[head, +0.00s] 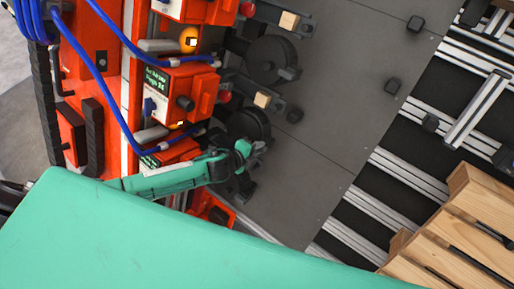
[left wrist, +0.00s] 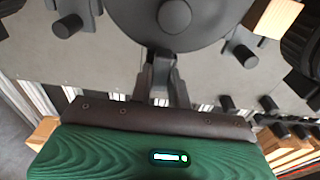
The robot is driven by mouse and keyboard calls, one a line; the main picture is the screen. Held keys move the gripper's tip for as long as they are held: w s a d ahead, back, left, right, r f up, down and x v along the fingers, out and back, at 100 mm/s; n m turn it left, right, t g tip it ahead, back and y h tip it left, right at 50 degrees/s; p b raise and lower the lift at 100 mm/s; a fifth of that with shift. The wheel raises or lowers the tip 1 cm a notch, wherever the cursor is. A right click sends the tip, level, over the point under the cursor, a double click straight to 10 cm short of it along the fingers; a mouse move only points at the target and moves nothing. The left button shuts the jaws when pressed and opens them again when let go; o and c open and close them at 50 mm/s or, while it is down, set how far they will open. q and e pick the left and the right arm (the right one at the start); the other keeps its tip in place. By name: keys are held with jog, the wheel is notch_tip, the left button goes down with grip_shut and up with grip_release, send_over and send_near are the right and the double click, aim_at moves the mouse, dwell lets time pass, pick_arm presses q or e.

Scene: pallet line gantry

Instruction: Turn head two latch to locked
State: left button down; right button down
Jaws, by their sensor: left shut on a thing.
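Red heads stand in a row along the machine in the head view; one (head: 185,95) has a small lit screen, a black knob and a red button. Dark round discs stick out beside them, one at the end of my green left arm (head: 250,125). My left gripper (head: 243,150) is at the lower edge of that disc. In the left wrist view the fingers (left wrist: 163,85) are shut on a dark latch piece (left wrist: 160,57) just below a large grey disc (left wrist: 170,20). The fingers hide most of it, so its setting cannot be read. My right gripper is not in view.
A grey plate (head: 340,60) with several small black blocks lies right of the heads. Wooden pallet boards (head: 470,215) are at the lower right, near silver rails (head: 395,170). Blue hoses (head: 100,75) hang across the red machine. Wooden blocks (head: 289,20) stick out near the discs.

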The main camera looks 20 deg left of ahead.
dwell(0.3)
pick_arm(q)
jog(key=c, duration=1.3)
grip_release()
jog(key=b+v, duration=0.5)
jog(key=v, duration=0.8)
jog(key=shift+s+a+r, duration=0.15)
jog(key=shift+s, duration=0.15)
